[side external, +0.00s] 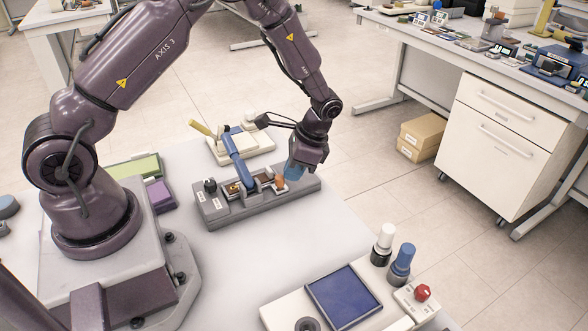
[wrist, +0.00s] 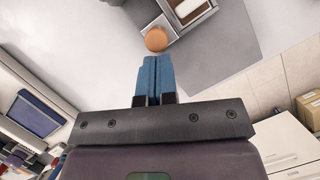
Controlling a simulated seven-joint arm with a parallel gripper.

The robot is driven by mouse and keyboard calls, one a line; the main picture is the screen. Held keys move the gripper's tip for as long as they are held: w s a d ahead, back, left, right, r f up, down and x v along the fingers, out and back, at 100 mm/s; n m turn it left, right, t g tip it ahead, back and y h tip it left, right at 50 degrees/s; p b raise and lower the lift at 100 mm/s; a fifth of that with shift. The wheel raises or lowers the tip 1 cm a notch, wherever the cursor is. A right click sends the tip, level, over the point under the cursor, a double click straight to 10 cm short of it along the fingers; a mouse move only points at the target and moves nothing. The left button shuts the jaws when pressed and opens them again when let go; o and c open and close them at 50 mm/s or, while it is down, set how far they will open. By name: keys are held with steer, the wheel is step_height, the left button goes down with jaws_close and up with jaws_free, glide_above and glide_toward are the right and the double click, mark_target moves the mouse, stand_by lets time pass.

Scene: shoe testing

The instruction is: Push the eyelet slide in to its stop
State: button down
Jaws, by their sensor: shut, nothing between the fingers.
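The eyelet slide shows an orange-brown round knob (wrist: 156,39) in the wrist view, just beyond my fingertips. The same knob (side external: 280,181) shows in the side view at the right part of the grey fixture (side external: 215,208). My gripper (wrist: 153,60) has its two blue fingers shut together with nothing between them. In the side view my gripper (side external: 294,172) points down beside the knob, at the fixture's right end. The fingertips appear very close to the knob; I cannot tell whether they touch. The slide's body behind the knob is mostly hidden in the side view.
A blue lever (side external: 236,160) stands over the fixture's middle, and a black knob (side external: 210,186) is at its left end. A cream tray (side external: 240,150) lies behind. A blue pad (side external: 343,296) and white and blue knobs (side external: 386,237) are at the front right. The table between is clear.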

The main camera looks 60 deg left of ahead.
steer(key=shift+s+a, duration=0.2)
steer(key=shift+s, duration=0.8)
steer(key=shift+f, duration=0.1)
steer(key=w, duration=0.1)
steer(key=w+d, duration=0.2)
steer(key=w, duration=0.1)
steer(key=shift+w+f+v, duration=0.45)
steer(key=shift+w+v, duration=0.85)
steer(key=shift+v, duration=4.3)
steer(key=x, duration=1)
steer(key=shift+s+a, duration=0.1)
steer(key=shift+s, duration=0.1)
steer(key=shift+s+a+r, duration=0.1)
steer(key=shift+s+a, duration=0.15)
steer(key=shift+s, duration=0.2)
steer(key=shift+s+a+r, duration=0.1)
steer(key=shift+s+a, duration=0.15)
steer(key=shift+s, duration=0.25)
steer(key=shift+s+a+f, duration=0.1)
steer(key=shift+s+a, duration=0.2)
steer(key=shift+s, duration=0.3)
steer(key=shift+s, duration=0.1)
